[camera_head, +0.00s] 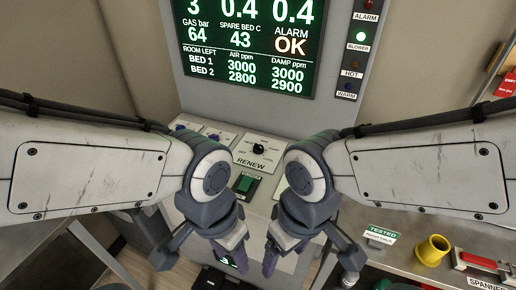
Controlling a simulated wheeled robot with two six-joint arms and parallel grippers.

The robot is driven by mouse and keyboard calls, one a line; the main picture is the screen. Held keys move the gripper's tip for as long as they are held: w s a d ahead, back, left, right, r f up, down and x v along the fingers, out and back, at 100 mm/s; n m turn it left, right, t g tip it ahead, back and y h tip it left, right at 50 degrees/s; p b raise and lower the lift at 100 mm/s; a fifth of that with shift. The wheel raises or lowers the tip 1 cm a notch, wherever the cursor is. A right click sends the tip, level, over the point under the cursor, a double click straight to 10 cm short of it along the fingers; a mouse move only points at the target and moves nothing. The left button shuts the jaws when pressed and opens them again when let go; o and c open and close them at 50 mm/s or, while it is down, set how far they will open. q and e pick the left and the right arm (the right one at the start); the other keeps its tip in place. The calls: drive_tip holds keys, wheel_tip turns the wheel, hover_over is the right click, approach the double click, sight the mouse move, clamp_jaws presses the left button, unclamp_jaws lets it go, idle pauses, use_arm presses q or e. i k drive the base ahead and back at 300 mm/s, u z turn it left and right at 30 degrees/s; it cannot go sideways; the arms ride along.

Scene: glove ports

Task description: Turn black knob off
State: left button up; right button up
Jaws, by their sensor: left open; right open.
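The black knob (259,149) sits on a white dial plate labelled RENEW (252,163) on the sloping console, between my two arms and beyond the grippers. Its pointer direction is too small to tell. My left gripper (241,258) points down in front of the console, open and empty. My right gripper (270,260) points down just to its right, also open and empty. Neither gripper touches the knob. A blue knob (181,127) and another small knob (214,137) lie to the left, partly behind my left arm.
A green switch (245,183) is below the black knob. A display screen (250,50) and a column of indicator lamps (361,37) stand above. On the right bench are a yellow cup (433,249), a TESTED label (381,236) and a red-handled tool (478,262).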

sight(258, 149)
drive_tip(key=k, duration=1)
drive_tip(key=u, duration=0.7)
drive_tip(key=i, duration=1.45)
drive_tip(key=z, duration=0.65)
